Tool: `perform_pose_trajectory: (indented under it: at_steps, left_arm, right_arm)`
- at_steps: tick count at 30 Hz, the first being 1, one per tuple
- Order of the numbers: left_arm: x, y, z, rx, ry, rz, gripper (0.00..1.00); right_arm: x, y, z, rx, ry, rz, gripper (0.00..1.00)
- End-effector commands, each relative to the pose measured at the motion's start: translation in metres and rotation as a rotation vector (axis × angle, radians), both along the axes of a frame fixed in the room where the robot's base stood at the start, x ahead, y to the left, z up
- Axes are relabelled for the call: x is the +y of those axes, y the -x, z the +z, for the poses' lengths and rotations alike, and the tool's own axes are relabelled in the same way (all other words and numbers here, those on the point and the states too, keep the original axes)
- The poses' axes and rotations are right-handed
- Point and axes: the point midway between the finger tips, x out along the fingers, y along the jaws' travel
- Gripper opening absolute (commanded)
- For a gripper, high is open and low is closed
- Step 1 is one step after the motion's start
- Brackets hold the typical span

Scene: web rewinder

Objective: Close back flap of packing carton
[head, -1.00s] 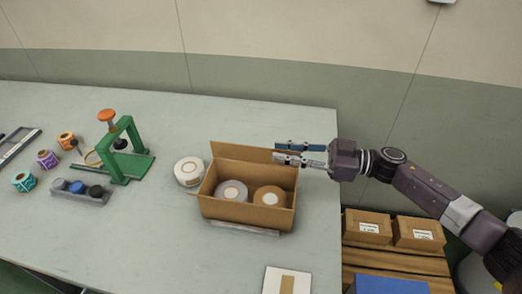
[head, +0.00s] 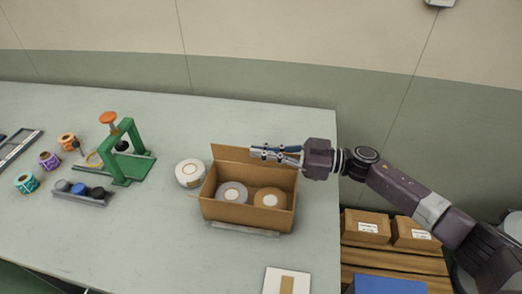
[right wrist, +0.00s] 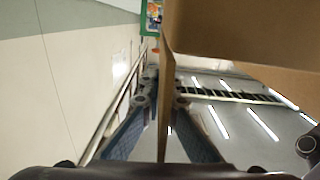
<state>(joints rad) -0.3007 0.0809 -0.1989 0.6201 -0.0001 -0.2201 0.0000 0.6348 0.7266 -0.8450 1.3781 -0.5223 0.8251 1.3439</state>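The open packing carton (head: 243,217) stands on the table with tape rolls inside. Its back flap (head: 228,155) stands up along the rear edge, tilted slightly back. My right gripper (head: 262,152) is at the right part of this flap, reaching in from the right. In the right wrist view the brown flap (right wrist: 168,60) runs between the two fingers (right wrist: 162,98), one on each side. The fingers lean in close to the cardboard, but whether they press on it is unclear. My left gripper is not in view.
A white roll (head: 190,173) lies left of the carton. A green press (head: 125,150) and small coloured spools stand further left. A card (head: 287,281) lies at the front. Small boxes (head: 367,227) sit on a pallet beyond the table's right edge.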

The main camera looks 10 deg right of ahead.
Motion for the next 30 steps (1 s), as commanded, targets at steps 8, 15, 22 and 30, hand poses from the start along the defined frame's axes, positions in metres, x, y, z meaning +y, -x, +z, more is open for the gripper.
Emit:
perform_pose_trajectory:
  at_steps: [8,15,22,30]
  left_arm:
    - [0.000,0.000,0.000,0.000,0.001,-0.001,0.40]
    - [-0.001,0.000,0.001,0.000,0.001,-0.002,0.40]
    - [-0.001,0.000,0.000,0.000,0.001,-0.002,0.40]
    - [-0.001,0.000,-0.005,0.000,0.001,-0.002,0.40]
  right_arm:
    - [0.000,0.001,0.000,-0.007,0.002,0.000,0.00]
    - [0.001,0.005,-0.001,-0.083,0.028,0.000,0.00]
    - [0.004,0.015,-0.003,-0.239,0.078,0.000,0.00]
    - [0.007,0.024,-0.009,-0.424,0.139,0.000,0.00]
